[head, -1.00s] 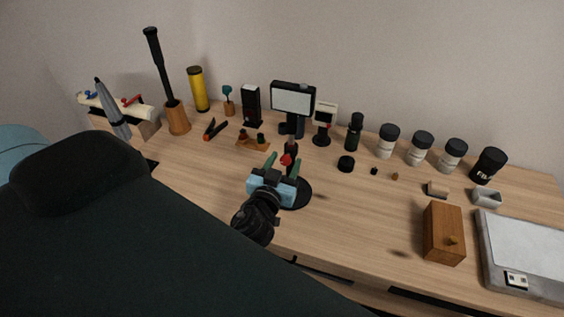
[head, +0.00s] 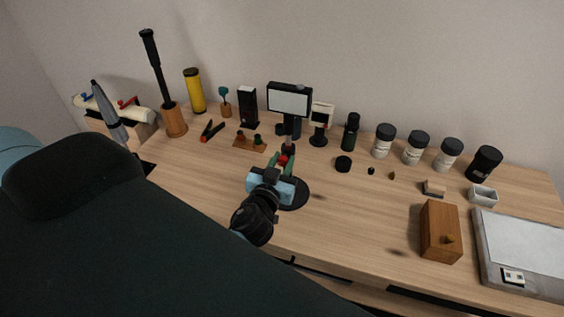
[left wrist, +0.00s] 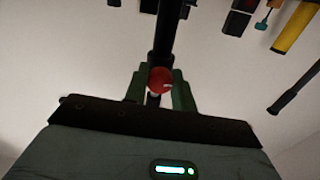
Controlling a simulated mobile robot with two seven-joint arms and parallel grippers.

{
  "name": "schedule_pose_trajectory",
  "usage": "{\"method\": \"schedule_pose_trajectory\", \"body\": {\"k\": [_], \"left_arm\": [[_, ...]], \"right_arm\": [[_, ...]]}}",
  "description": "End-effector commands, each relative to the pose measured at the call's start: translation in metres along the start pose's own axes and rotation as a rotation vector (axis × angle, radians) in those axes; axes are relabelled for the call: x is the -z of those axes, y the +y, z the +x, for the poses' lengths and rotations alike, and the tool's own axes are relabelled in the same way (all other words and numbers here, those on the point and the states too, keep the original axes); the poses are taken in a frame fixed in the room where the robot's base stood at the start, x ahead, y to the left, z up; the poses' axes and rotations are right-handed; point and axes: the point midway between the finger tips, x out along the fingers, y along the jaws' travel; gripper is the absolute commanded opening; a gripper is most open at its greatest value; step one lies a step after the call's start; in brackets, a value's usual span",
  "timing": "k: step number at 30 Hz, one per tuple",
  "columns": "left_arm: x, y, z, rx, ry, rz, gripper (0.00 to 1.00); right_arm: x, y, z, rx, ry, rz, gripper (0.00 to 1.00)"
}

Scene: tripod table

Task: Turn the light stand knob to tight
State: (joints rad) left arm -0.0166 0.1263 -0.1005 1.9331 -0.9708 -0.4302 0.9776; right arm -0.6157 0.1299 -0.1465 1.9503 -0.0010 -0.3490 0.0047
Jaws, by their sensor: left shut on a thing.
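The light stand has a round black base (head: 296,194) on the table and a dark upright pole with a red knob (head: 283,160) on its near side. A white-faced panel with a black frame (head: 289,99) shows above the pole; I cannot tell where they join. My left gripper (head: 281,163), with a pale blue body and green fingers, is shut on the red knob. In the left wrist view the red knob (left wrist: 160,80) sits between the two green fingers, in front of the dark pole (left wrist: 163,40). My right gripper is not in view.
A wooden box with a small knob (head: 440,232) and a grey flat case (head: 520,250) stand on the right. Several black-lidded jars, including one (head: 415,147), line the back. Pliers (head: 211,131) and a small wooden rack (head: 250,141) lie left of the stand. The front middle is clear.

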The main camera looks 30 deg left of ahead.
Motion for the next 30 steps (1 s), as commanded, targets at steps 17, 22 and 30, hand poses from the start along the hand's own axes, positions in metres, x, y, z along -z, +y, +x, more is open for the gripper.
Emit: {"method": "schedule_pose_trajectory", "body": {"k": [17,22,30], "left_arm": [[0.0003,0.0000,-0.0001,0.001,0.000,0.395,0.03],[0.0005,-0.0001,0.0000,0.000,0.001,0.557,0.03],[0.0005,0.0000,0.0000,0.000,0.001,0.815,0.03]], "right_arm": [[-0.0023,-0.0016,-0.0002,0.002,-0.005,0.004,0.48],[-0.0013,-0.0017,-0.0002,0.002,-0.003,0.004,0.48],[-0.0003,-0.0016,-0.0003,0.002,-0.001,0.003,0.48]]}}
